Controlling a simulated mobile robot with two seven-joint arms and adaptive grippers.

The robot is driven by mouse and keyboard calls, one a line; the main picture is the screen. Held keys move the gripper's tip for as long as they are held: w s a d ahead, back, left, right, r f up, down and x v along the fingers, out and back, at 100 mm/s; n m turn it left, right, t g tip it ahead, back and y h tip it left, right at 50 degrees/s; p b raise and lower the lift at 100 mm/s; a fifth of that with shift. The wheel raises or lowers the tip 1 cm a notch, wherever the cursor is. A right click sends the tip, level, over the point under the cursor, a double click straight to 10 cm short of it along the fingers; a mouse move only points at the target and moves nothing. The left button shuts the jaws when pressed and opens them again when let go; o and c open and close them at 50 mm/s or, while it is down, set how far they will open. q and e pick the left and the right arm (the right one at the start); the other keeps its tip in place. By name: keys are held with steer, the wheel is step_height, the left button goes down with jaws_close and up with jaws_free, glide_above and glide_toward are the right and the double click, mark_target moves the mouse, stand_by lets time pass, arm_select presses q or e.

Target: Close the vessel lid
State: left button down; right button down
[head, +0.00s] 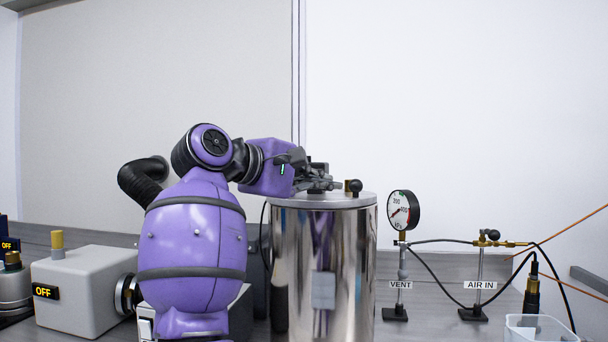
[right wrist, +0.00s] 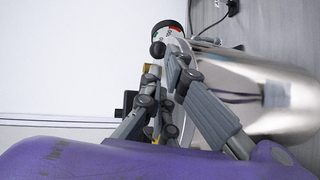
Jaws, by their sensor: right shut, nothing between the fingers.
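The vessel (head: 322,262) is a shiny steel cylinder standing on the bench in the middle of the head view. Its flat grey lid (head: 345,202) lies level across the top, with a black ball and a brass fitting (head: 347,186) at its upper right. My right gripper (head: 336,186) is shut and empty, low over the lid's left and middle part. I cannot tell whether it touches the lid. The right wrist view shows its grey fingers (right wrist: 164,70) beside the steel vessel wall (right wrist: 255,90). My left gripper is not in view.
Right of the vessel stand a pressure gauge (head: 403,210) on a VENT post and an AIR IN valve (head: 487,238) with black hoses. A grey box (head: 82,290) marked OFF stands left.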

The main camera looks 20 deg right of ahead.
mark_target(351, 185)
steer(key=x, duration=0.6)
steer(key=shift+w+d+p, duration=0.15)
steer(key=shift+d+p, duration=0.15)
steer(key=shift+p, duration=0.05)
steer(key=shift+w+d, duration=0.15)
steer(key=shift+d, duration=0.5)
steer(key=shift+a, duration=0.1)
